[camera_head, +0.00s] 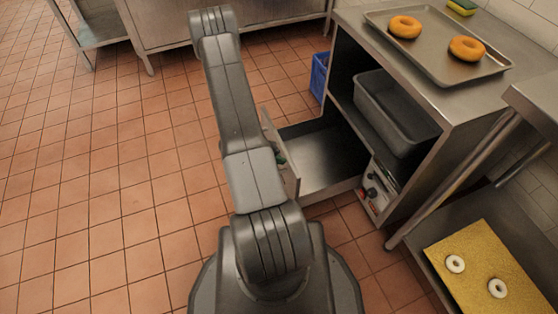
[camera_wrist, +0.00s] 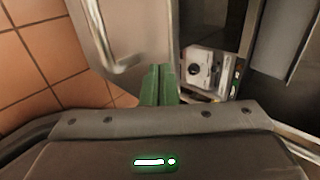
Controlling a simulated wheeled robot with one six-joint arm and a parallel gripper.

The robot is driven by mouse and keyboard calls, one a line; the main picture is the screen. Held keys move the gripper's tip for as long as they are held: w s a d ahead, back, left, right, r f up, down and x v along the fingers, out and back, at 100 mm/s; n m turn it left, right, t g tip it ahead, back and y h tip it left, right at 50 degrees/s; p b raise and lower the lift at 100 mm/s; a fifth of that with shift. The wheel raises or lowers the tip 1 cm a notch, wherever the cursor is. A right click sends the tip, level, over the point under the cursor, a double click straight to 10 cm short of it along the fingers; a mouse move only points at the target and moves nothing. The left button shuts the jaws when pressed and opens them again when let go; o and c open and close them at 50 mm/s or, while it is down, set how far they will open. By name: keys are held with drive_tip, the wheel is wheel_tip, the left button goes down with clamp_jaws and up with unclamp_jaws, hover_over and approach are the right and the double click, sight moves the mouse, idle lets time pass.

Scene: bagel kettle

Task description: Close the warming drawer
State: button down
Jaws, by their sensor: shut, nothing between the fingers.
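The warming drawer (camera_head: 318,160) is open, pulled out to the left from the low part of the metal counter unit. Its upright front panel (camera_head: 292,184) is partly hidden behind my arm in the head view. In the wrist view the pale front panel (camera_wrist: 88,22) and its bar handle (camera_wrist: 112,55) are at the upper left. My gripper (camera_wrist: 158,82) has its green fingers together and empty, right of the handle and near the panel's lower right edge. I cannot tell whether they touch it.
A control box with a knob (camera_head: 377,188) stands beside the drawer opening, also seen in the wrist view (camera_wrist: 203,70). A grey tub (camera_head: 395,112) is on the shelf above. A blue crate (camera_head: 320,75) is behind. The tiled floor at left is clear.

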drive_tip(key=w+d+b, duration=0.2)
drive_tip(key=w+d, duration=0.2)
drive_tip(key=d, duration=1)
drive_tip(key=w+d+b, duration=0.2)
drive_tip(key=w+d, duration=0.3)
drive_tip(key=d, duration=0.9)
drive_tip(key=shift+w+r, duration=0.1)
drive_tip(key=shift+r, duration=0.05)
